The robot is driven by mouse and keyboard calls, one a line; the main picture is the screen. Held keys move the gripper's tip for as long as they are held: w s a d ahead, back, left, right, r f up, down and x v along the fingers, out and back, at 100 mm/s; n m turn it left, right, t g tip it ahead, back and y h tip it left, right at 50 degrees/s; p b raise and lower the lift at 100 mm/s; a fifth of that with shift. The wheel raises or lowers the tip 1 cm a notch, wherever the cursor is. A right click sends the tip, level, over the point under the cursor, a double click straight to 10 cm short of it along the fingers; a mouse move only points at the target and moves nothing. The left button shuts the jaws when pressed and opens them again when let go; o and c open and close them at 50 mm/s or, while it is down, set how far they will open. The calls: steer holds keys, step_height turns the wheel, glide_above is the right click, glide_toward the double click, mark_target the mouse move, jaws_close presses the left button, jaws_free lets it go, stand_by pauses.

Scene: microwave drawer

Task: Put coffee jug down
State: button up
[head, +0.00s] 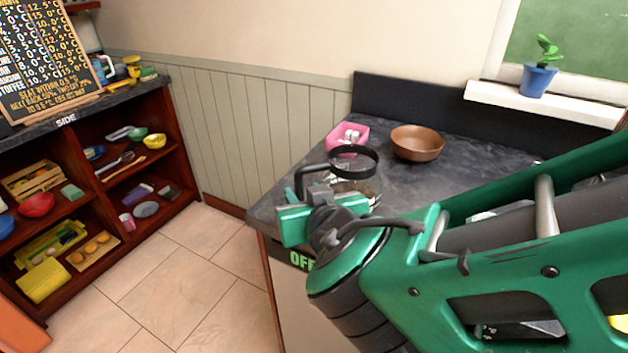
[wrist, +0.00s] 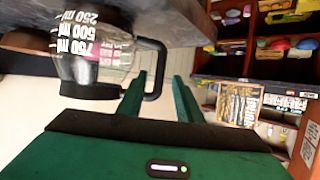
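The coffee jug is clear glass with a black rim (head: 353,163) and a black handle, at the counter's near left corner. In the wrist view the jug (wrist: 95,50) appears upside down, with white volume marks, and its base end meets the grey counter surface. It looks upright on the counter, though its base is partly hidden by my gripper in the head view. My gripper (wrist: 162,88) has its two green fingers apart on either side of the black handle (wrist: 156,68), with a visible gap to the right finger. My gripper (head: 322,208) is also beside the jug in the head view.
The dark counter (head: 385,195) also holds a pink container (head: 338,139) and a brown bowl (head: 418,143) behind the jug. A plant in a blue pot (head: 537,80) stands on the sill. Shelves (head: 110,165) stand at left, with open floor between.

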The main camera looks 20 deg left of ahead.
steer(key=v, duration=0.3)
steer(key=shift+s+d+r, duration=0.1)
steer(key=shift+s+d, duration=0.05)
steer(key=shift+s, duration=0.05)
stand_by(0.4)
